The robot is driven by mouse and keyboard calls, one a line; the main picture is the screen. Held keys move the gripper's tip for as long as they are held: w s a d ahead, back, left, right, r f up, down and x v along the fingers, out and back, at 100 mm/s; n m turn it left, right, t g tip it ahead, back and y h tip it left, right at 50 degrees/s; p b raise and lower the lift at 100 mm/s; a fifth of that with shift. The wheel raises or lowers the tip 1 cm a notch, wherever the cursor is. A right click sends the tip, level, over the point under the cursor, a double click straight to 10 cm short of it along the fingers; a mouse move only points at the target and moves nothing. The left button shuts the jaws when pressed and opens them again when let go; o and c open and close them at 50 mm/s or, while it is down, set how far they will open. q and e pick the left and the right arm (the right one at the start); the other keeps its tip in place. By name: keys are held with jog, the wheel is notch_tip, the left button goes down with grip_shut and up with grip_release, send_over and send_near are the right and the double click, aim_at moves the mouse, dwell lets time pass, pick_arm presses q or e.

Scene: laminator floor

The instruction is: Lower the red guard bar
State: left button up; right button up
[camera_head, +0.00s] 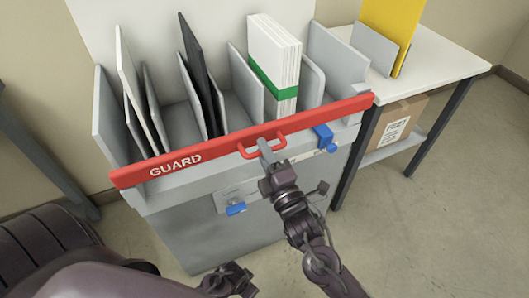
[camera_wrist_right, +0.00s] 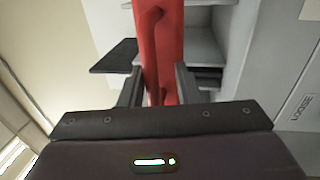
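The red guard bar (camera_head: 215,150), marked GUARD, runs across the front top edge of a grey slotted rack (camera_head: 165,195). A red loop handle (camera_head: 246,153) stands out from its middle. My right gripper (camera_head: 264,147) is at this handle. In the right wrist view, its two fingers (camera_wrist_right: 158,82) are apart, one on each side of the handle, with the red bar (camera_wrist_right: 170,45) behind. Whether they touch the handle cannot be told. My left gripper (camera_head: 236,281) is low at the bottom of the head view, away from the bar; its fingers are unclear.
Grey and dark panels and a white stack with a green band (camera_head: 274,85) stand in the rack. Blue latches (camera_head: 323,137) sit on its front. A white side table (camera_head: 440,60) at right holds a yellow sheet, with a cardboard box (camera_head: 402,120) below.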

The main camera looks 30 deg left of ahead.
jog(key=v, duration=0.8)
jog(key=shift+a, duration=0.1)
